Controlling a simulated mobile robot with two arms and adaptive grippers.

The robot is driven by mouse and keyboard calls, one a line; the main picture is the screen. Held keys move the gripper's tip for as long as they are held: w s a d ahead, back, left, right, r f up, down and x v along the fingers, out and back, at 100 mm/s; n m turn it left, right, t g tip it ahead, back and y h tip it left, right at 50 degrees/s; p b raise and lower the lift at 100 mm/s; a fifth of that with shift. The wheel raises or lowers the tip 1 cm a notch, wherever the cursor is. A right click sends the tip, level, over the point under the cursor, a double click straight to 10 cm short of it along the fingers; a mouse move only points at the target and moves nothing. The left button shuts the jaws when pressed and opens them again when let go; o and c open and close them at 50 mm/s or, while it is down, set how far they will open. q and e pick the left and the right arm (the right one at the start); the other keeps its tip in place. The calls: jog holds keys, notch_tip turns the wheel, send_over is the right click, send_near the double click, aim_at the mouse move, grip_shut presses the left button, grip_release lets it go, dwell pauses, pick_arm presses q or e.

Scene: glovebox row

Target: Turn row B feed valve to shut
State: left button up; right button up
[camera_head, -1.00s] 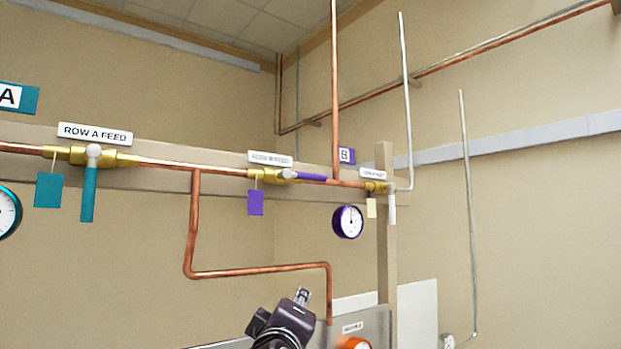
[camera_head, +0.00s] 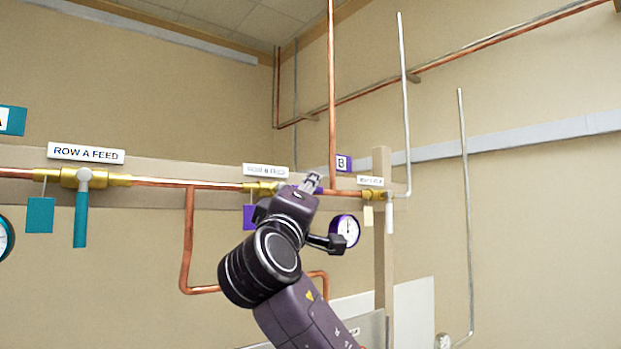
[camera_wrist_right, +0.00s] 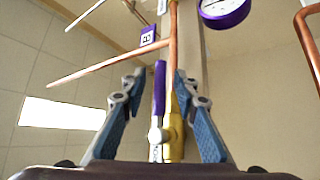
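The row B feed valve is a brass body (camera_head: 258,187) on the copper pipe, under a ROW B FEED label (camera_head: 265,171), with a purple tag (camera_head: 249,216) hanging below. In the head view its lever is mostly hidden behind my right gripper (camera_head: 312,181). In the right wrist view the purple lever (camera_wrist_right: 159,90) lies along the pipe line, beside the brass body (camera_wrist_right: 174,140). The two fingers of my right gripper (camera_wrist_right: 158,80) are spread, one on each side of lever and pipe, with gaps visible. My left gripper is out of view.
The row A feed valve with its teal lever (camera_head: 81,218) is at left. A purple-rimmed gauge (camera_head: 345,231) hangs close to the right of my arm. A smaller valve with a white lever (camera_head: 389,215) sits further right. A copper riser (camera_head: 332,90) stands just behind the gripper.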

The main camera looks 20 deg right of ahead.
jog(key=shift+w+d+r, duration=0.2)
jog(key=shift+w, duration=0.35)
grip_shut()
